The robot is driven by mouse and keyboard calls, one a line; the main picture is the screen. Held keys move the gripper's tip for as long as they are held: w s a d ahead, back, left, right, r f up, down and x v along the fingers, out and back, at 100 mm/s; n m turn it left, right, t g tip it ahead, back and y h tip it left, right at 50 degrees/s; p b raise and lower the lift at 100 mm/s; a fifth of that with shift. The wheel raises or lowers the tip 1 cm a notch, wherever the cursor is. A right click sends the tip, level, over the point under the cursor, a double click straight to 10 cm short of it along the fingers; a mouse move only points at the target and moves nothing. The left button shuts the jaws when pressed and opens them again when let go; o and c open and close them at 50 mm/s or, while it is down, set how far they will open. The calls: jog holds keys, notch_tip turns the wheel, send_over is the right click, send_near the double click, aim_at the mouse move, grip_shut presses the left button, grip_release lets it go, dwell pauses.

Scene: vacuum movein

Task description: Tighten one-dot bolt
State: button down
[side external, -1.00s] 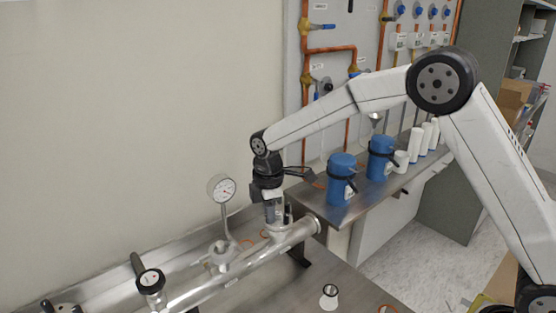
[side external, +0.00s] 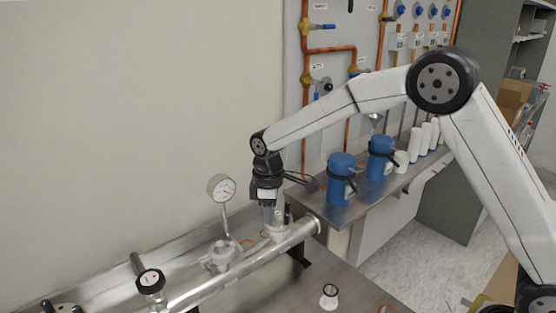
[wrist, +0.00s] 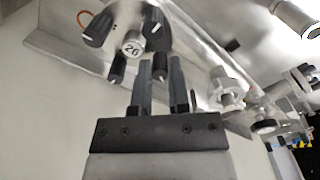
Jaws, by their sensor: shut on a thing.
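My gripper (wrist: 162,80) points down at the flange fitting (side external: 277,232) at the right end of the steel pipe. In the wrist view its two fingers close around a small dark bolt head (wrist: 160,66). A second small dark bolt head (wrist: 118,68) sits to the left, outside the fingers. Two larger dark wing-like pieces with white lines, one of them a left piece (wrist: 97,28), flank a round cap marked 26 (wrist: 133,46). I cannot make out a dot mark on any bolt.
The steel pipe (side external: 215,281) runs along the bench, with a dial gauge (side external: 221,188) standing left of my gripper. Two blue canisters, one nearer (side external: 341,181), stand on the shelf to the right.

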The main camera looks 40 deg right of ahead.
jog(key=c, duration=0.6)
grip_release()
jog(key=shift+r, duration=0.15)
jog(key=shift+r, duration=3.8)
